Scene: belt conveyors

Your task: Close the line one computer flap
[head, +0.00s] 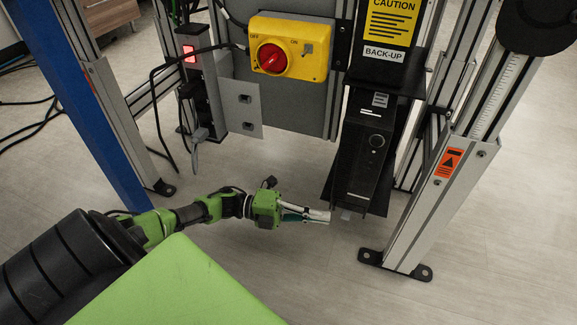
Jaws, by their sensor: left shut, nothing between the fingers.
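The black computer (363,160) hangs upright in a dark bracket at the centre right, under the back-up caution box. It has a round button on its front. No flap is clearly seen standing open. My left gripper (326,216) is shut and empty, its fingertips just left of the computer's lower end, close to the pale piece. Whether it touches is unclear. My right gripper is not in view.
A yellow switch box with a red knob (272,58) sits above left. A power strip with cables (192,85) hangs at the left. An aluminium post (440,185) with a floor foot stands at the right, and a blue post (92,100) at the left. The floor below is clear.

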